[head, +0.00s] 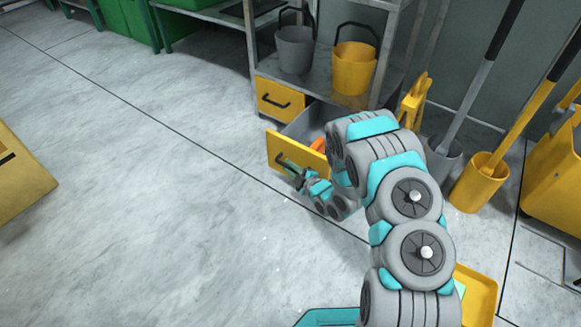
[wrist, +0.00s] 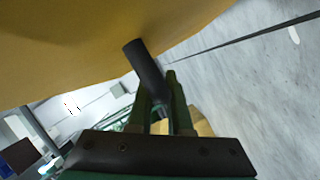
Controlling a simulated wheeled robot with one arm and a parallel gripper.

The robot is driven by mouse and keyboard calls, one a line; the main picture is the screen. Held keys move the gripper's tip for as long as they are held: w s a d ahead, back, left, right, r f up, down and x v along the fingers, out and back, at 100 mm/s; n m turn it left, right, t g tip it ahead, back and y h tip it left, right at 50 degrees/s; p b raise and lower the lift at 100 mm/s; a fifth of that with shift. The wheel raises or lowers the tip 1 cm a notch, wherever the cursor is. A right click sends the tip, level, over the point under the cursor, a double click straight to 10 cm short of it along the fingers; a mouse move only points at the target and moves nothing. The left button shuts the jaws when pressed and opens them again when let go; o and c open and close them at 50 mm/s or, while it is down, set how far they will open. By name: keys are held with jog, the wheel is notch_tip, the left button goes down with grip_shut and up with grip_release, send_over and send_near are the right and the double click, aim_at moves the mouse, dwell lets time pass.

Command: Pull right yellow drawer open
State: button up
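The right yellow drawer (head: 280,150) is pulled out from the grey shelf unit in the head view. Its grey inside shows, with an orange thing in it, and my arm covers its right part. My gripper (head: 292,170) is at the front of this drawer. In the wrist view the drawer's yellow front (wrist: 70,45) fills the top left, and its dark handle (wrist: 147,68) runs down between the two fingers of my gripper (wrist: 162,100), which appear closed around it. The left yellow drawer (head: 285,101) is closed, with a black handle.
A grey bucket (head: 295,48) and a yellow bucket (head: 354,68) stand on the shelf (head: 322,85) above. Yellow and grey long-handled tools stand to the right, one in a yellow holder (head: 480,184). The floor (head: 150,180) left of the drawer is clear.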

jog(key=o, duration=0.5)
jog(key=shift+a, duration=0.2)
jog(key=shift+d, duration=0.15)
jog(key=shift+p+v, duration=0.3)
jog(key=shift+v, duration=3.55)
